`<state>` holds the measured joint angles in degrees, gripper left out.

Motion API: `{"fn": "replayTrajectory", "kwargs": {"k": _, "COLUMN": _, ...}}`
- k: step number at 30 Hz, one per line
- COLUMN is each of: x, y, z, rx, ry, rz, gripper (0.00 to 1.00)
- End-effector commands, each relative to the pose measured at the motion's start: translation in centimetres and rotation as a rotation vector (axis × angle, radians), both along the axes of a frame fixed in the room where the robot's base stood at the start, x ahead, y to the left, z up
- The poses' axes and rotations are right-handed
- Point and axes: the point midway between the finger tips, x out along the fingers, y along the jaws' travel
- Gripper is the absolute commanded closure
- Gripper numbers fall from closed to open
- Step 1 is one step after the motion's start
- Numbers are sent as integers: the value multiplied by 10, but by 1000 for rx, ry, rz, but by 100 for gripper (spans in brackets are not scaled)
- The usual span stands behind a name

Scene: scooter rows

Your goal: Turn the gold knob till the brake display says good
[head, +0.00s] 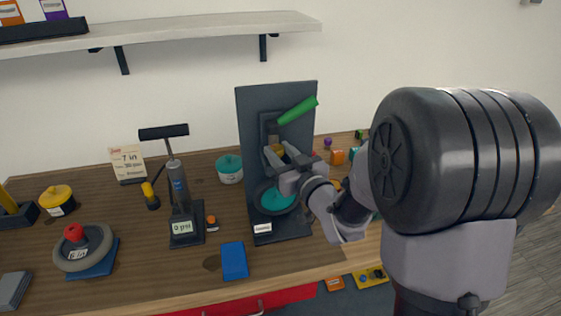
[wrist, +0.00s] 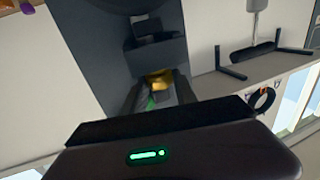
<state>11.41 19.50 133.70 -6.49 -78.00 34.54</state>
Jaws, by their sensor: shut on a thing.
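The dark upright brake stand (head: 247,110) is on the workbench, with a green lever (head: 298,110) near its top and a teal-centred wheel (head: 277,199) low on it. The gold knob (head: 278,151) sits on the stand below the lever, and shows in the wrist view (wrist: 158,79) between the finger tips. My gripper (head: 286,157) is shut on the gold knob. A small white display (head: 262,228) is at the stand's foot; its text is too small to read for sure. The fingers partly hide the knob.
A pump (head: 178,185) with a "0 psi" display stands left of the stand. A teal pot (head: 229,168), a blue block (head: 234,261) and a small wheel (head: 83,250) are on the bench. Small coloured pieces (head: 337,157) lie to the right. A shelf (head: 200,32) is above.

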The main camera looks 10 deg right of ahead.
Motion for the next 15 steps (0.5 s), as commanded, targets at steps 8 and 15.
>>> {"fn": "replayTrajectory", "kwargs": {"k": 8, "x": -1, "y": 6, "z": -6, "rx": 2, "ry": -3, "rz": -185, "gripper": 100}}
{"fn": "replayTrajectory", "kwargs": {"k": 15, "x": -1, "y": 7, "z": -4, "rx": 2, "ry": -1, "rz": -306, "gripper": 100}}
